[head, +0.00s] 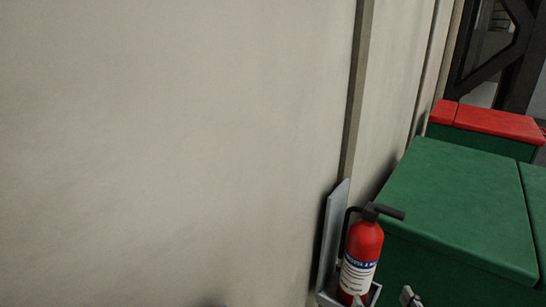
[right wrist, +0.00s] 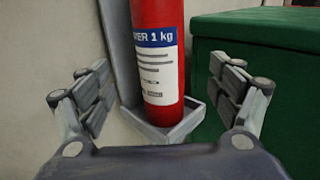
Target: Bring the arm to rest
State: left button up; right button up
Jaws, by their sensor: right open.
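A red fire extinguisher (head: 361,247) with a black handle and a white and blue label stands upright in a grey bracket (head: 331,237) by the wall. In the right wrist view the extinguisher (right wrist: 159,60) rests on the bracket's tray (right wrist: 188,125). My right gripper (right wrist: 163,92) is open and empty, its fingers to the left and right of the extinguisher in the picture, with visible gaps on both sides. Small grey parts, seemingly its fingertips, show at the bottom edge of the head view. My left gripper is not in view.
A pale wall (head: 170,150) fills the left of the head view. A large green box (head: 455,200) stands close to the right of the extinguisher. A green box with a red lid (head: 495,123) is behind it. A dark metal frame (head: 515,55) stands at the back right.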

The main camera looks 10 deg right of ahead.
jog(key=s+d+f+m+g+h, duration=0.2)
jog(key=f+m+g+h, duration=0.15)
jog(key=m, duration=0.75)
jog(key=s+d+f+m+g+h, duration=0.25)
jog(key=f+m+g, duration=0.2)
jog(key=m, duration=0.65)
jog(key=s+a+f+m+g+y, duration=0.35)
jog(key=a+m, duration=0.25)
jog(key=a, duration=0.2)
jog(key=s+a+f+m+g+y, duration=0.3)
jog(key=s+a+f+m+y, duration=0.15)
jog(key=a, duration=0.35)
jog(key=s+f+g, duration=0.1)
jog(key=s+f, duration=0.2)
jog(key=f, duration=2.5)
jog(key=s+d+f, duration=0.1)
jog(key=s+f, duration=0.6)
jog(key=s, duration=0.1)
jog(key=s+d+f+g+b, duration=0.1)
jog(key=s+d+f, duration=0.1)
jog(key=s+f, duration=0.6)
jog(key=shift+s+d+f, duration=0.15)
jog(key=shift+s+d, duration=0.1)
jog(key=shift+s, duration=0.05)
jog(key=shift+g, duration=0.25)
jog(key=shift+c, duration=0.3)
